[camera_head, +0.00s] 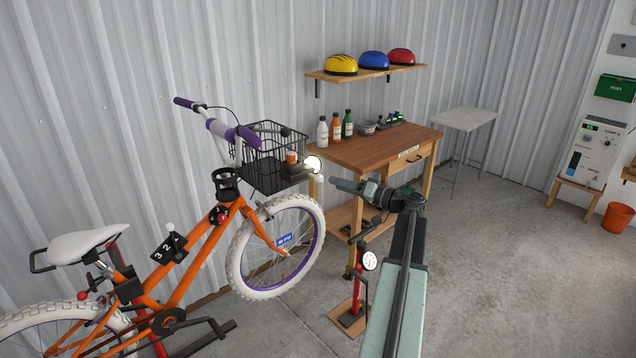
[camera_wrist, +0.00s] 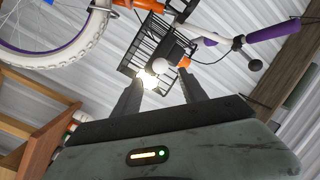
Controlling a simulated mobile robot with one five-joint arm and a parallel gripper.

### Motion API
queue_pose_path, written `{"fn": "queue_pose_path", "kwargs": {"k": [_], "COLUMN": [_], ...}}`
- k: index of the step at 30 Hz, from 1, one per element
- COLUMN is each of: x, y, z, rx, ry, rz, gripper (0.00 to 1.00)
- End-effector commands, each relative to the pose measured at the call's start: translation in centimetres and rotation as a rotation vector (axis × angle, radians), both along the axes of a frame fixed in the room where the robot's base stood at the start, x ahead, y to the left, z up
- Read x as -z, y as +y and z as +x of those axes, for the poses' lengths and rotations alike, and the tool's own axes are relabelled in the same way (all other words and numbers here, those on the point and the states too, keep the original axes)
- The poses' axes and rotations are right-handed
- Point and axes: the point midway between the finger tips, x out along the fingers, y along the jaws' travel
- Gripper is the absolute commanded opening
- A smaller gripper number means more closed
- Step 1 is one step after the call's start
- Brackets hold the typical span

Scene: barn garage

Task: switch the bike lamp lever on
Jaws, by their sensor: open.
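The orange bike (camera_head: 190,262) stands at the left. The bike lamp (camera_head: 313,164) is at the front of its black basket (camera_head: 266,170), with a pale round face. In the wrist view the lamp (camera_wrist: 148,79) looks bright; I cannot tell whether it is lit. A small white ball knob (camera_head: 320,179) sits by the lamp, and a white ball shows beside it in the wrist view (camera_wrist: 161,66). The lever's position is unclear. My gripper (camera_head: 335,184) is open and empty, just right of the lamp; in the wrist view its fingers (camera_wrist: 161,82) point toward lamp and knob. Contact is not visible.
A wooden workbench (camera_head: 375,150) with bottles (camera_head: 335,128) stands behind my gripper. A red pump with a gauge (camera_head: 369,261) stands below. The purple handlebar grips (camera_head: 248,138) rise over the basket. The floor at right (camera_head: 500,270) is clear.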

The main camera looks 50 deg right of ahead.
Motion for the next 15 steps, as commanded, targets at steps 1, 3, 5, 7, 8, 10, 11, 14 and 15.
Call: {"fn": "queue_pose_path", "kwargs": {"k": [1, 3, 5, 7, 8, 10, 11, 14, 15], "x": [0.0, 0.0, 0.0, 0.0, 0.0, 0.0, 0.0, 0.0, 0.0], "y": [0.1, 0.3, 0.6, 0.9, 1.0, 1.3, 1.4, 1.7, 1.8], "z": [0.3, 1.0, 2.0, 3.4, 4.0, 5.2, 5.7, 7.0, 7.3], "rx": [-0.001, -0.003, -0.006, -0.005, -0.006, -0.006, -0.006, -0.006, -0.006], "ry": [0.000, 0.002, 0.002, 0.002, 0.002, 0.003, 0.003, 0.003, 0.003], "rz": [0.000, 0.001, 0.001, 0.000, 0.000, 0.001, 0.001, 0.001, 0.001], "gripper": [0.50, 0.50, 0.50, 0.50, 0.50, 0.50, 0.50, 0.50, 0.50]}}
